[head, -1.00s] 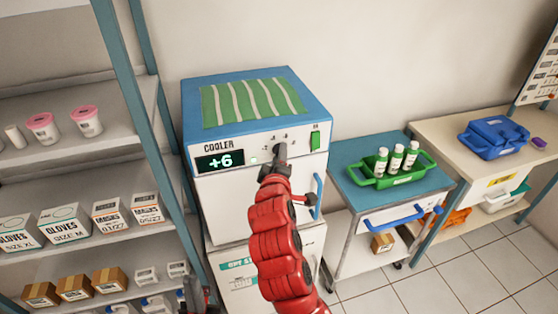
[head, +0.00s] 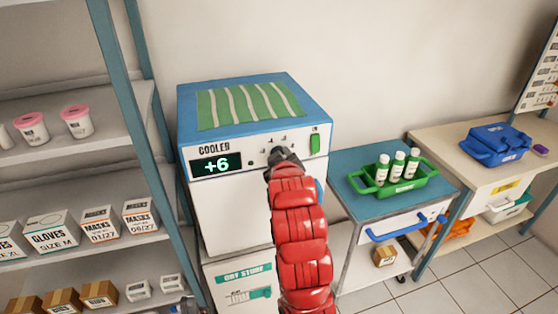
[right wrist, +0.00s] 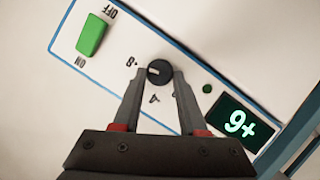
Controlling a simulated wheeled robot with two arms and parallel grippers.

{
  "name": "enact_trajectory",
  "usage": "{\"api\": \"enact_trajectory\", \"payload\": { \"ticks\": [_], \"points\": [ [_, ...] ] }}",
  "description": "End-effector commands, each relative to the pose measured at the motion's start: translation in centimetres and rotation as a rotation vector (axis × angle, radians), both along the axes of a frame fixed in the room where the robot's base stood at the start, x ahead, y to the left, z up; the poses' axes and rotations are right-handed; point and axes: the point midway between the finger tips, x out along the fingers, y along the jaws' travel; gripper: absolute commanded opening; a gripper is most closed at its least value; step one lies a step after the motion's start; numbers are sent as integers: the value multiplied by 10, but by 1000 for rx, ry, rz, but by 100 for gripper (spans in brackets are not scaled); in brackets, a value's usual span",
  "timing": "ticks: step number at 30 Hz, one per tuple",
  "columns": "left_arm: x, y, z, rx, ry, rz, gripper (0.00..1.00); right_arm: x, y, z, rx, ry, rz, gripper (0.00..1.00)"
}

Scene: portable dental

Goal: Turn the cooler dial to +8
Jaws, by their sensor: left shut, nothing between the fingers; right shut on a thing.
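The cooler (head: 225,205) is a white box with a blue top. Its display (head: 216,165) reads +6; the display also shows upside down in the right wrist view (right wrist: 238,124). The black round dial (right wrist: 159,72) has a pale mark and sits among printed numbers, with 8 and 4 readable. My right gripper (right wrist: 160,78) is shut on the dial, one finger on each side. In the head view, my red right arm and gripper (head: 283,158) cover the dial. My left gripper (head: 189,307) barely shows at the bottom edge, shut and empty, away from the cooler.
A green ON/OFF switch (head: 315,143) is right of the dial, and a small dark green lamp (head: 251,163) is beside the display. A shelf rack (head: 130,90) stands close at left. A trolley (head: 350,165) with a green bottle tray (head: 425,180) stands at right.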

Motion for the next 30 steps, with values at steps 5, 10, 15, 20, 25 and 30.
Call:
{"api": "enact_trajectory", "payload": {
  "ticks": [5, 10, 15, 20, 25, 30],
  "points": [
    [0, 0, -1, 0, 0, 0, 0, 0, -1, -3, 8, 9, -1, 0],
    [0, 0, -1, 0, 0, 0, 0, 0, 0, -3, 8, 10, -2, 0],
    [0, 0, -1, 0, 0, 0, 0, 0, 0, -3, 8, 10, -2, 53],
    [0, 0, -1, 0, 0, 0, 0, 0, 0, -2, 8, 7, -1, 72],
    [0, 0, -1, 0, 0, 0, 0, 0, 0, -1, 8, 6, -1, 72],
    [0, 0, -1, 0, 0, 0, 0, 0, 0, 0, 9, 5, -1, 72]
  ]
}}
